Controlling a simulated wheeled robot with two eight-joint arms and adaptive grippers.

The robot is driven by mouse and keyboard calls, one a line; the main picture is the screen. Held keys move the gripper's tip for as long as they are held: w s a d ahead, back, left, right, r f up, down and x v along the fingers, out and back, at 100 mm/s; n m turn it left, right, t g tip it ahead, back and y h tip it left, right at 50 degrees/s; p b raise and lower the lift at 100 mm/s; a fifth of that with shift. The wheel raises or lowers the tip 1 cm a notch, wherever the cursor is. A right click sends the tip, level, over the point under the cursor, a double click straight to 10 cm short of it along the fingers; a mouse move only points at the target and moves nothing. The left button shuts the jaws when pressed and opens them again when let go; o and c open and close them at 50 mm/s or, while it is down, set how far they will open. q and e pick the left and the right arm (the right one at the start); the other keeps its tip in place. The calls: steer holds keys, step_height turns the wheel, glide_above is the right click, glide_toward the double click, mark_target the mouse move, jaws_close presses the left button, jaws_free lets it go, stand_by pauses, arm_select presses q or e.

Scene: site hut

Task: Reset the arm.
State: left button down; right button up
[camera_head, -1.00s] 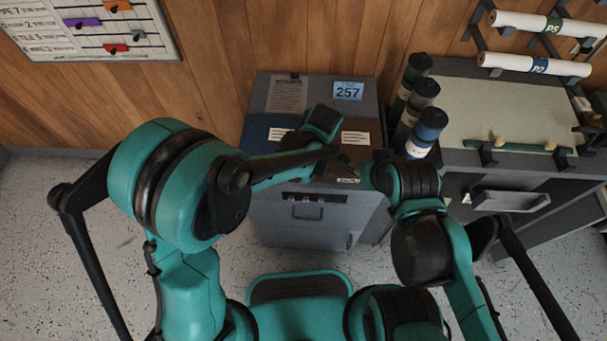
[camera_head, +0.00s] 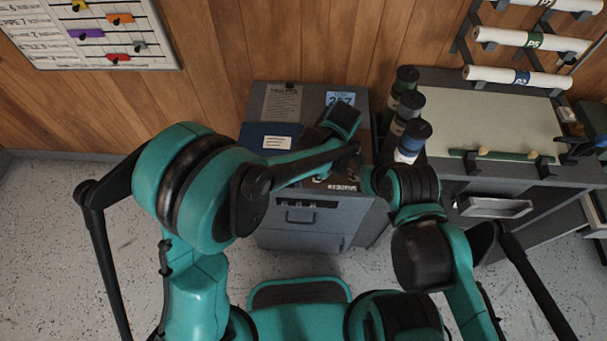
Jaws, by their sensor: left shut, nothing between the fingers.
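My left arm comes in from the left and its forearm reaches over a grey cabinet (camera_head: 300,98). Its teal wrist is folded above the cabinet top. The dark left gripper (camera_head: 308,141) is small and partly hidden by its own wrist and forearm; it looks shut and empty. Whether it touches the cabinet top cannot be told. My right arm shows at the lower right, bent close to the cabinet's right side. My right gripper cannot be made out.
The cabinet carries a blue panel with a white label (camera_head: 277,142) and a blue 257 sign, partly covered by my wrist. Several capped tubes (camera_head: 407,128) stand right of it, beside a desk (camera_head: 480,112). Rolls (camera_head: 516,77) hang on the wall. A board (camera_head: 95,50) hangs left. Floor at left is clear.

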arm_select(q)
steer(key=d, duration=0.2)
steer(key=d+r, duration=0.1)
steer(key=shift+s+d, duration=0.2)
steer(key=shift+s, duration=0.2)
steer(key=a+r+m+t+h, duration=0.25)
steer(key=a+r+m, duration=0.7)
steer(key=a, duration=0.75)
steer(key=s+a+r+m+t, duration=0.4)
steer(key=s+a+m, duration=0.2)
steer(key=a, duration=0.6)
steer(key=shift+s+m, duration=0.35)
steer(key=shift+s, duration=0.6)
steer(key=shift+a+y, duration=0.1)
steer(key=shift+y, duration=0.15)
